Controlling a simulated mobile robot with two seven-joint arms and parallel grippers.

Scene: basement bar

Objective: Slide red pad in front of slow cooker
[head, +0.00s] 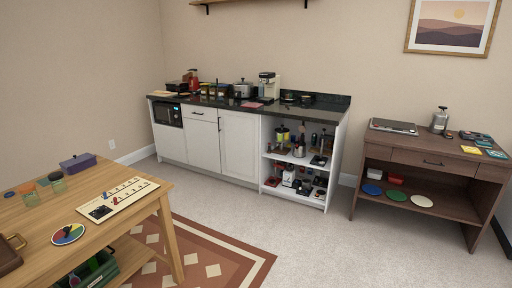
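A small flat pinkish-red pad (252,104) lies on the dark counter (284,109) near its front edge. A silver, rounded appliance that looks like the slow cooker (243,90) stands behind the pad and slightly to its left. The pad is small at this distance, and I cannot tell whether it touches anything. Neither of my grippers is in view.
A coffee machine (268,85) stands right of the cooker. Jars and a red appliance (193,78) crowd the counter's left part. A wooden table (115,214) is at the near left, and a brown console table (436,160) at right.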

